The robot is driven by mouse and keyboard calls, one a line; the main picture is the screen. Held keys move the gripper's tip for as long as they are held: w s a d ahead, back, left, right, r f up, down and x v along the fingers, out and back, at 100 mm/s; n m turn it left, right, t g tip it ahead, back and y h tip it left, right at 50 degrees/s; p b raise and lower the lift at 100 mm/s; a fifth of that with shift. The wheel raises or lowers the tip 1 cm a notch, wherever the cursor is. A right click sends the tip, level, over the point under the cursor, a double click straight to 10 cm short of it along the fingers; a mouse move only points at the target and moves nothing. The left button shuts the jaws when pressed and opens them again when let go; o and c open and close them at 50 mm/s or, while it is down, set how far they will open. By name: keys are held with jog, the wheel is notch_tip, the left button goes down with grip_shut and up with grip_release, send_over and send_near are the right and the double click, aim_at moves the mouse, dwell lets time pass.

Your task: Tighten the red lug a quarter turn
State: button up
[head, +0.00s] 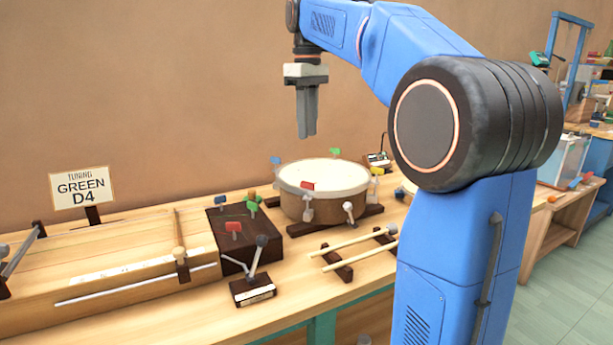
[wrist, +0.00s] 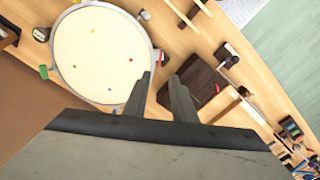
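A round drum (head: 325,176) with a pale head and brown shell stands on dark wooden supports. The red lug (head: 307,186) is on its near rim; in the wrist view it shows at the drum's edge (wrist: 158,57), small and partly unclear. Its exact angle cannot be told. A second red-topped piece (head: 233,227) stands at a dark block and also shows in the wrist view (wrist: 217,88). My gripper (head: 307,135) hangs pointing down, well above the drum. In the wrist view its two fingers (wrist: 160,77) are apart with nothing between them.
The dark block (head: 215,237) also holds blue and green pieces. Blue, green, yellow and white lugs ring the drum. Two sticks (head: 352,248) lie on a rack in front. A lever stand (head: 252,290), a long wooden box (head: 110,260) and a "GREEN D4" sign (head: 81,187) are leftward.

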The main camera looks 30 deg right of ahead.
aim_at(307, 185)
notch_tip(307, 185, down, 14)
jog(key=shift+r, duration=0.15)
dwell(0.3)
jog(key=shift+c, duration=0.7)
grip_shut()
